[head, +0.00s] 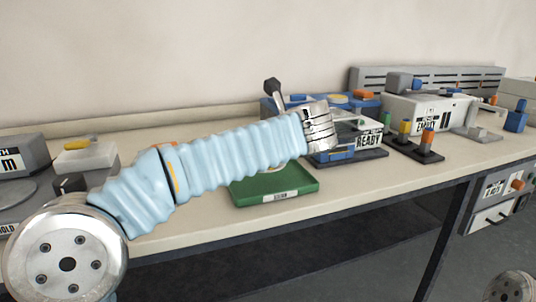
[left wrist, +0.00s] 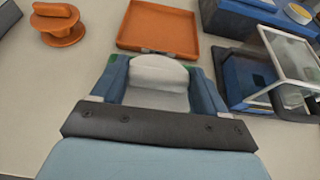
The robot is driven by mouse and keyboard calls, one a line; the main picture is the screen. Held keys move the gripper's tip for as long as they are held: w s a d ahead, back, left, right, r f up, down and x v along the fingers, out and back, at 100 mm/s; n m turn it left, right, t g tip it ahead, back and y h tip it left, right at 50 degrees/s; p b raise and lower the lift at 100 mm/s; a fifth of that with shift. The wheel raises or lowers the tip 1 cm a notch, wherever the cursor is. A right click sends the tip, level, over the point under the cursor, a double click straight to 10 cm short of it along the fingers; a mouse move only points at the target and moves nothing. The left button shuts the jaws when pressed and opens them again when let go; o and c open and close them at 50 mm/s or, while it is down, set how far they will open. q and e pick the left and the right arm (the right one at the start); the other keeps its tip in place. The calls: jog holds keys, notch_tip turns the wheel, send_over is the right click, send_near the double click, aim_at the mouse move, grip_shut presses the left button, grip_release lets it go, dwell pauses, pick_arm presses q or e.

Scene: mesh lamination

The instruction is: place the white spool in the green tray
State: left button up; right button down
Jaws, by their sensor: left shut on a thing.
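A pale white rounded piece, which looks like the white spool (left wrist: 158,72), sits between the blue fingers of my left gripper (left wrist: 155,88) in the left wrist view. The gripper is shut on it.
An orange tray (left wrist: 160,28) lies just beyond the spool, with an orange spool (left wrist: 60,24) to its left. A device labelled READY (head: 369,142) stands right of my left wrist. Posts with coloured tops (head: 427,145) stand further right. The front right table is clear.

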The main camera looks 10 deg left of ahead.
pick_arm(q)
jog(key=f, duration=0.2)
jog(key=w+f+b, duration=0.1)
jog(key=f, duration=0.1)
jog(key=shift+w+f, duration=0.1)
jog(key=shift+f, duration=0.1)
jog(key=shift+f, duration=0.1)
jog(key=o, duration=1.2)
jog(key=v, duration=1.2)
jog(key=shift+p, duration=0.35)
